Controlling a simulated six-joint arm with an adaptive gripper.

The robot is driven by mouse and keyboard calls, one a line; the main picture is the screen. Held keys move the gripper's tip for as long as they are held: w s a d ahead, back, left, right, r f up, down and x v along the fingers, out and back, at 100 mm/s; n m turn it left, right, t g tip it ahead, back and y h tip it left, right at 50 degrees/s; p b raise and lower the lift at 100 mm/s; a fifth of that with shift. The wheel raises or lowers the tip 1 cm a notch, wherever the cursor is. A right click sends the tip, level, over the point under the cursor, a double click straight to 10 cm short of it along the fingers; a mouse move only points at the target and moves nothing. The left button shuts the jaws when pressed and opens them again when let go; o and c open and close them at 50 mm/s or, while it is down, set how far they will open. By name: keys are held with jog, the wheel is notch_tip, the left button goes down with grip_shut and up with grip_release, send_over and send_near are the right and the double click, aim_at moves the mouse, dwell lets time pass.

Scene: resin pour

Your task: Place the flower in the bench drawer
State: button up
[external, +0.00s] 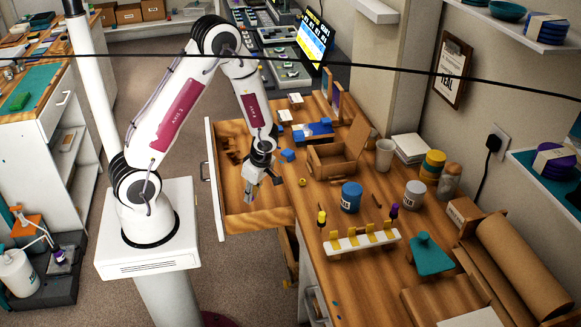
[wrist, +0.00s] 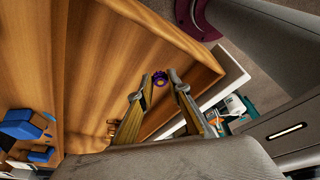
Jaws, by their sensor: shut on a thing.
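My gripper (external: 250,191) is over the open bench drawer (external: 214,180), pointing down, with the drawer's wooden inside below it. In the wrist view, my gripper (wrist: 160,82) has its fingertips closed around a small purple flower (wrist: 160,78) with a dark, ring-like centre. The flower is too small to make out in the external view. The wooden inside of the drawer (wrist: 110,50) fills much of the wrist view, with its pale front edge to the right. I cannot tell how high the flower is above the drawer floor.
On the bench beside the drawer are a small yellow object (external: 303,182), a blue tin (external: 351,196), an open wooden box (external: 335,160) and blue blocks (external: 287,155). A white rack with yellow pieces (external: 362,240) stands nearer the front. The drawer's front half looks clear.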

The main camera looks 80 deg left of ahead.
jog(key=shift+f, duration=1)
jog(key=shift+f, duration=0.6)
jog(key=o, duration=0.7)
jog(key=shift+r, duration=0.1)
jog(key=shift+r, duration=0.55)
jog(key=v, duration=1.2)
